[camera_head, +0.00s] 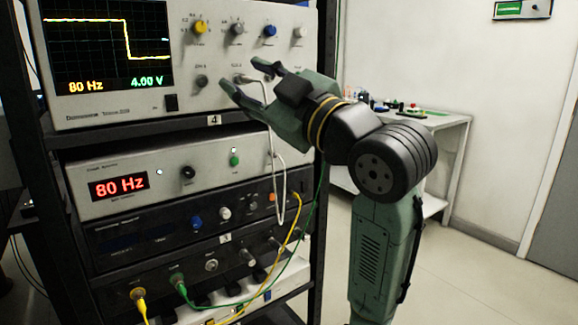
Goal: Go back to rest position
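My gripper (243,80) is at the upper middle of the view, in front of the oscilloscope (190,85). Its two fingers are spread apart and nothing shows between them except the instrument's panel behind. The fingers point left toward the panel, near a white cable's plug (243,78); I cannot tell whether they touch it. The oscilloscope screen (108,45) shows a yellow step trace, 80 Hz and 4.00 V. My arm rises from the lower right and bends left at the wrist.
A rack (325,60) holds several instruments, including one reading 80 Hz (119,187). White, yellow (275,265) and green cables hang in front of it, close to my arm. A white table (440,125) with small items stands behind. Open floor (470,275) lies at the right.

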